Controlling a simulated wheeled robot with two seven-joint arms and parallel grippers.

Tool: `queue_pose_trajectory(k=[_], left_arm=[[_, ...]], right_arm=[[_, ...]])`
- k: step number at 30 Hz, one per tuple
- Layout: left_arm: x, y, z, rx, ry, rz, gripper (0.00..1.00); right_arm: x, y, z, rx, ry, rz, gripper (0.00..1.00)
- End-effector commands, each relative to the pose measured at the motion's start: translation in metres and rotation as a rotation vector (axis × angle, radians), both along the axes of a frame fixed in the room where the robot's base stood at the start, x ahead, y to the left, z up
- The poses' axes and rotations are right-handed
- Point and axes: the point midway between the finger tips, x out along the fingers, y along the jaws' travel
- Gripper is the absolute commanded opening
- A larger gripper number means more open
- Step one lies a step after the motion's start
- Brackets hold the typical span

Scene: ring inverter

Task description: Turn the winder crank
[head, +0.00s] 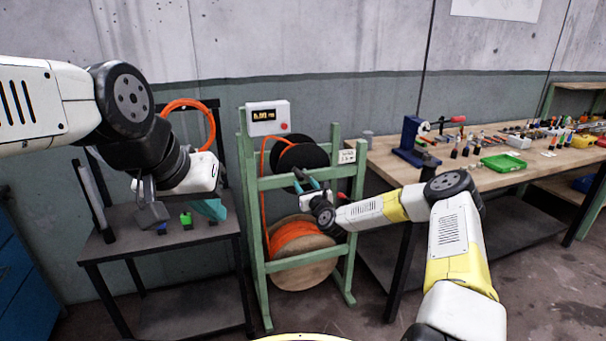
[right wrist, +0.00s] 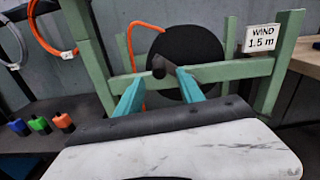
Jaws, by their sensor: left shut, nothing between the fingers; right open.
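The winder is a green frame (head: 250,200) with a black reel (head: 312,157) at its upper part, also seen in the right wrist view (right wrist: 203,50). A dark crank knob (right wrist: 159,66) sticks out in front of the reel. My right gripper (head: 305,180) is at the reel's front, and its teal fingers (right wrist: 160,82) are open on either side of the knob in the picture. I cannot tell whether they touch it. My left gripper (head: 211,209) is shut and empty over the small grey table at left.
A sign (right wrist: 262,38) reads "WIND 1.5 m". A display box (head: 268,118) tops the frame, and a wooden spool of orange cable (head: 303,270) sits low in it. The grey table (head: 130,248) stands left; a cluttered workbench (head: 400,172) stands right, close to my right arm.

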Motion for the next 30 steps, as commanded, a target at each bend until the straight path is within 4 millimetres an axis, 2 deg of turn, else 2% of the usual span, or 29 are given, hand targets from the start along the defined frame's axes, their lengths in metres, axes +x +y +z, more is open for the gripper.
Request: queue_pose_trajectory(k=[15,27,30], left_arm=[[0.000,0.000,0.000,0.000,0.000,0.000,0.00],[0.000,0.000,0.000,0.000,0.000,0.000,0.00],[0.000,0.000,0.000,0.000,0.000,0.000,0.00]], right_arm=[[0.065,0.021,0.000,-0.001,0.000,0.000,0.45],[0.073,0.023,0.000,0.001,0.001,0.000,0.45],[0.072,0.023,0.000,0.001,0.001,0.000,0.28]])
